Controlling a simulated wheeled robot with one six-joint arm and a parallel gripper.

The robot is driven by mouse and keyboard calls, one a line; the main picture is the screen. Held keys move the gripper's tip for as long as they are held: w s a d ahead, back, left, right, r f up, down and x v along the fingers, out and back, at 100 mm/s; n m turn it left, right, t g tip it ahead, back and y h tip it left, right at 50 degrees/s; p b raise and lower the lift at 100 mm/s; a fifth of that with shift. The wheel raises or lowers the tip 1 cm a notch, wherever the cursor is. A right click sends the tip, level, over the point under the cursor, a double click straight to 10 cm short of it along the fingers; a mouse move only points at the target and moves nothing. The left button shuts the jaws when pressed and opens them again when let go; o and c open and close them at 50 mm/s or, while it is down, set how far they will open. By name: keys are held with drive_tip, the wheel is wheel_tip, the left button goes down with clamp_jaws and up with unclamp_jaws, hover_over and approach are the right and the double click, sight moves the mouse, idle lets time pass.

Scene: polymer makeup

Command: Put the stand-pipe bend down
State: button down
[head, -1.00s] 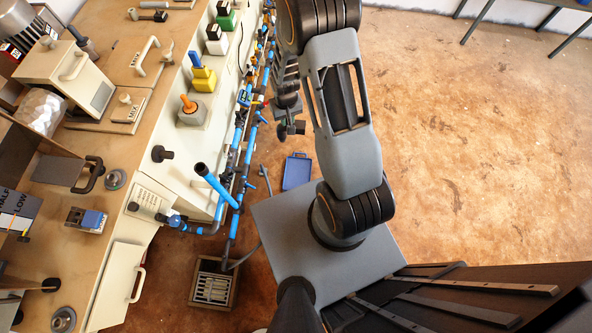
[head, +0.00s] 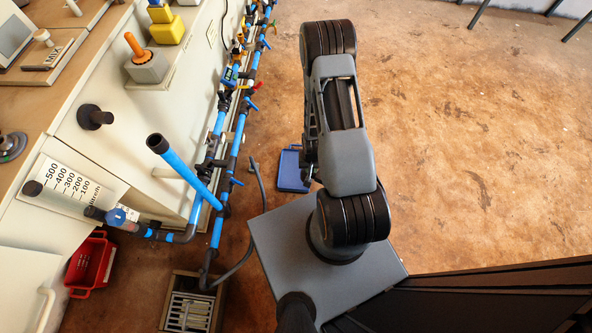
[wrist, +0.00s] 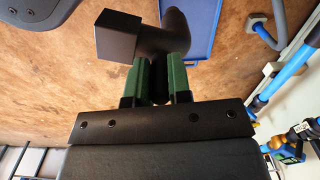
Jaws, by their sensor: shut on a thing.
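The stand-pipe bend (wrist: 118,38) is a dark grey elbow with a square-edged end and a curved round arm. It shows in the wrist view, held between the green fingers of my gripper (wrist: 157,68). The bend is above the floor, and its curved end overlaps the blue tray (wrist: 200,22) in the picture. The gap between bend and tray is hard to judge. In the head view the blue tray (head: 291,170) lies on the floor left of my arm; my arm mostly hides the gripper there, and I cannot make out the bend.
Blue pipes with valves (head: 215,175) run along the bench at left, with an upright blue stand-pipe (head: 183,168) and a grey hose beside them. A floor drain (head: 188,308) and a red crate (head: 90,263) are at lower left. Open floor (head: 470,150) lies to the right.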

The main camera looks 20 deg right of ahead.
drive_tip(key=w+d+f+b, duration=0.2)
drive_tip(key=w+f+b, duration=0.5)
drive_tip(key=w+f, duration=0.6)
drive_tip(key=shift+w+f, duration=0.15)
drive_tip(key=shift+w, duration=0.1)
drive_tip(key=shift+b, duration=0.3)
